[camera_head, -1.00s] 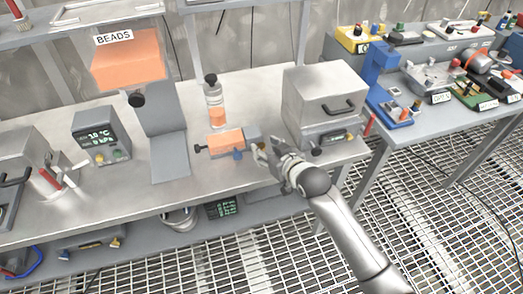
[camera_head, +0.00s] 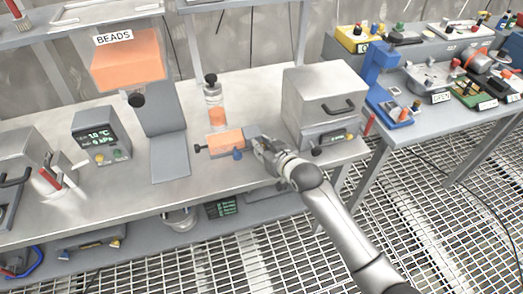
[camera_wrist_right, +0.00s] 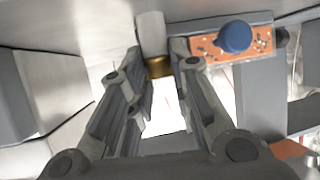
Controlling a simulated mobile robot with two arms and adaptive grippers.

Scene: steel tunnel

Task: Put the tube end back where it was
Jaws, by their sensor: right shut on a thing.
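The tube end is a pale grey cylinder (camera_wrist_right: 152,32) with a brass collar (camera_wrist_right: 158,67) in the right wrist view. It lies between the fingertips of my right gripper (camera_wrist_right: 157,52), which is shut on it. In the head view my right gripper (camera_head: 257,145) is at the right end of a small grey device with an orange panel (camera_head: 226,141) and hides the tube end. The panel's blue knob (camera_wrist_right: 235,37) shows close beside the gripper in the right wrist view. My left gripper is not in view.
A clear bottle with orange contents (camera_head: 215,103) stands behind the device. A steel box with a black handle (camera_head: 325,100) stands close to the right of my gripper. A bead hopper (camera_head: 127,62) and a small display unit (camera_head: 100,136) are at left. The bench front (camera_head: 110,205) is clear.

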